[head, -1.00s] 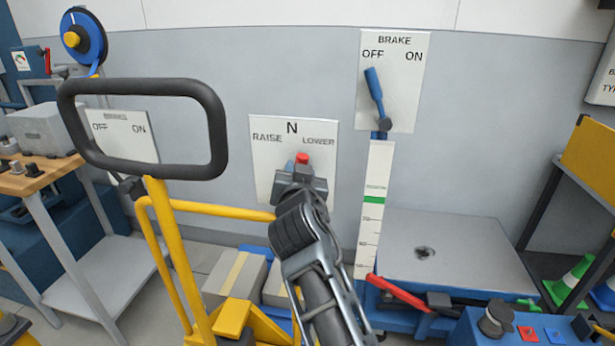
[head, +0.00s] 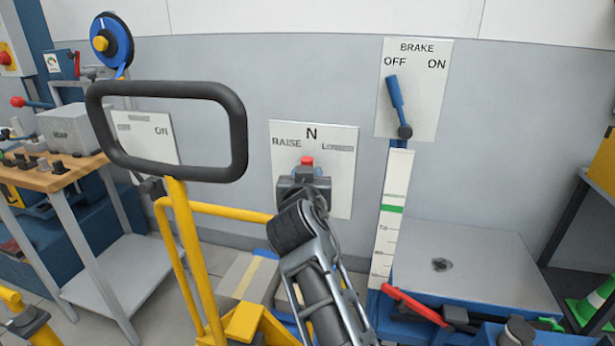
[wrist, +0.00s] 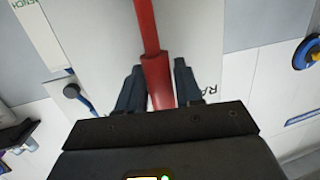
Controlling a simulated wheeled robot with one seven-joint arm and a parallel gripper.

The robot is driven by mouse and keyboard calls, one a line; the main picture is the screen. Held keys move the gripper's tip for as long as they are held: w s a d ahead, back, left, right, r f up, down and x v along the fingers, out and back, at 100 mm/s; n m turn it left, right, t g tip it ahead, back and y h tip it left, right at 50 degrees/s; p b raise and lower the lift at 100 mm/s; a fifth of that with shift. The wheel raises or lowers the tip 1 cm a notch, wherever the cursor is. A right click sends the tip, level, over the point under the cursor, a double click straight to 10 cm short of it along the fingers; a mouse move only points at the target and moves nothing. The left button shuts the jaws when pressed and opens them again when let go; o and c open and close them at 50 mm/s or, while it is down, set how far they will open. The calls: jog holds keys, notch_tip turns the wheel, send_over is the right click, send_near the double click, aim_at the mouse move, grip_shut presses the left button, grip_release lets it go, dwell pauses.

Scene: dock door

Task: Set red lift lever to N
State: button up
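The white lift plate (head: 341,195) on the wall is marked RAISE at left, N at top centre and LOWER at right. The red end of the lift lever (head: 307,160) shows just under the N, very slightly left of it. My gripper (head: 304,178) is at the lever in front of the plate and hides most of it. In the wrist view the red lever (wrist: 156,80) runs between the two dark fingers of my gripper (wrist: 160,70). The fingers look closed on its thicker grip, though contact on the right side is hard to see.
A yellow cart with a black loop handle (head: 240,130) stands close at left. A BRAKE plate (head: 424,110) with a blue lever (head: 396,97) toward OFF is at upper right. A grey platform (head: 475,265) and another red lever (head: 412,306) are at lower right.

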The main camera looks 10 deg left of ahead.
jog(key=shift+o, duration=1.3)
jog(key=v, duration=0.7)
jog(key=shift+s, duration=0.4)
